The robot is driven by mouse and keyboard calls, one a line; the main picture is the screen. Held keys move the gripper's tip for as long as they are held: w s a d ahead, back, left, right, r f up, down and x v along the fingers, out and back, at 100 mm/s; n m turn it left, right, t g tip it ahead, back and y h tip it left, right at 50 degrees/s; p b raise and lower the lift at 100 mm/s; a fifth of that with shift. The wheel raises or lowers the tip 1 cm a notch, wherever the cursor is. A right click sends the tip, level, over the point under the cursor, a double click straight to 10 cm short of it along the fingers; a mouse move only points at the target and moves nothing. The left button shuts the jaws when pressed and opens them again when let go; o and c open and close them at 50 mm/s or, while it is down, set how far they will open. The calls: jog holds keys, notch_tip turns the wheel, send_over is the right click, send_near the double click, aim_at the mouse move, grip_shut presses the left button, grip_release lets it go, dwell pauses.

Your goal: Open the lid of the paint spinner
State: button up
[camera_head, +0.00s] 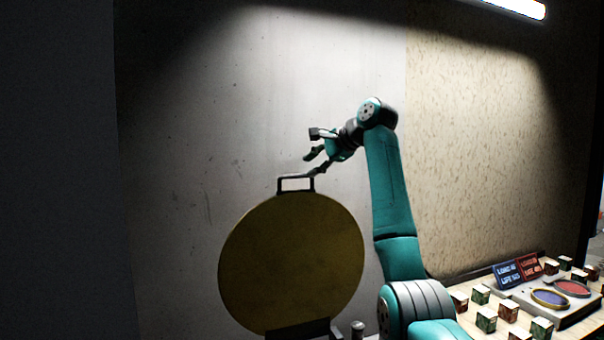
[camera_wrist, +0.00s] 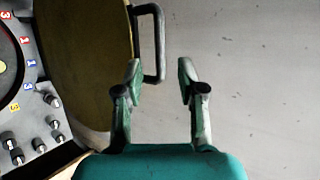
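The paint spinner's lid (camera_head: 290,262) is a round, dull yellow disc that stands raised on edge in the head view. Its dark bracket handle (camera_head: 296,180) is at the top. The lid (camera_wrist: 85,60) is also at the left of the wrist view, with its handle (camera_wrist: 160,45) just beyond the fingertips. My gripper (camera_head: 313,162) is above the handle, close to it. In the wrist view my gripper (camera_wrist: 160,82) is open, with nothing held between its fingers. I cannot tell whether a finger touches the handle. The spinner's body is mostly hidden in the head view.
In the wrist view, a panel (camera_wrist: 38,125) with knobs and numbered coloured labels lies left of the lid. A table at the right holds small boxes (camera_head: 486,321), signs (camera_head: 508,275) and a tray with coloured discs (camera_head: 549,298). A bare grey wall (camera_head: 200,130) stands behind.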

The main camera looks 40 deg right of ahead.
jog(key=shift+v, duration=2)
